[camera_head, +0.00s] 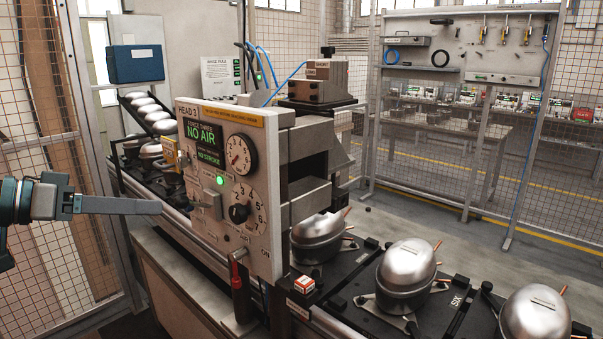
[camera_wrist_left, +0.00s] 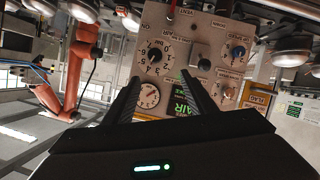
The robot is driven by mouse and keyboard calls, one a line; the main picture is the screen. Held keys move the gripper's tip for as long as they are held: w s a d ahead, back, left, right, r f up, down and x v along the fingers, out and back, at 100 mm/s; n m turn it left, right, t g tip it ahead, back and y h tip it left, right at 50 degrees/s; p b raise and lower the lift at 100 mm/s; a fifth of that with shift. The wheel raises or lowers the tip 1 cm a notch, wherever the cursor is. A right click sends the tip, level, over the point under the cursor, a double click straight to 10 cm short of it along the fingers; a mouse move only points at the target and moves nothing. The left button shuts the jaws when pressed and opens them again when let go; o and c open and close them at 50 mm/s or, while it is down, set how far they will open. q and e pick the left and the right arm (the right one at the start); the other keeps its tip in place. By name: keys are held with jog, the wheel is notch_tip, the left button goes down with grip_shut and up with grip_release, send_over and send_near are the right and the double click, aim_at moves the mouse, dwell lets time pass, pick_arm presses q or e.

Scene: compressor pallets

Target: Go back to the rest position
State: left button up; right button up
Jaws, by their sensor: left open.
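My left gripper (camera_head: 150,206) comes in from the left in the head view. Its fingers point at the press control panel (camera_head: 262,200), and I see no contact with it. In the left wrist view the two dark fingers (camera_wrist_left: 163,88) stand apart with nothing between them, and the panel (camera_wrist_left: 185,62) appears upside down beyond them. The panel reads "HEAD 3" and "NO AIR" and carries a round gauge (camera_head: 240,155), a black knob (camera_head: 239,213), a grey lever (camera_head: 208,201) and a lit green button (camera_head: 220,181). My right gripper is in neither view.
Silver compressors (camera_head: 407,268) sit on black pallets along the conveyor at right; several more stand behind the panel at left. A red-handled valve (camera_head: 237,256) hangs below the panel. A mesh fence (camera_head: 103,180) stands at left. An orange robot arm (camera_wrist_left: 80,65) shows in the wrist view.

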pick_arm(q)
jog(key=w+a+f+n+t+y, duration=0.25)
jog(key=w+a+f, duration=0.25)
jog(key=w+f, duration=0.5)
jog(key=w+a+f+n+t+y, duration=0.1)
jog(key=w+a+f+n, duration=0.4)
jog(key=f, duration=0.9)
jog(key=s+f+g+y, duration=0.1)
jog(key=s+f+y, duration=0.1)
jog(key=f, duration=1.4)
jog(key=s+f+g+y, duration=0.1)
jog(key=s+f+y, duration=0.1)
jog(key=f, duration=1.3)
jog(key=s+d+f+m+g+y, duration=0.1)
jog(key=s+d+f, duration=0.2)
jog(key=s+f, duration=0.8)
jog(key=s+d+f+m+g+y, duration=0.1)
jog(key=s+d+f+g, duration=0.15)
jog(key=s+f, duration=0.75)
jog(key=s+d+f+m+g, duration=0.1)
jog(key=s+d+f, duration=0.7)
jog(key=s, duration=0.4)
jog(key=s+d+f+m+g, duration=0.1)
jog(key=s+d+f+m, duration=0.1)
jog(key=s+d+f, duration=0.6)
jog(key=s+f+h, duration=0.1)
jog(key=s+f, duration=0.2)
jog(key=s, duration=0.1)
jog(key=shift+d+g, duration=0.4)
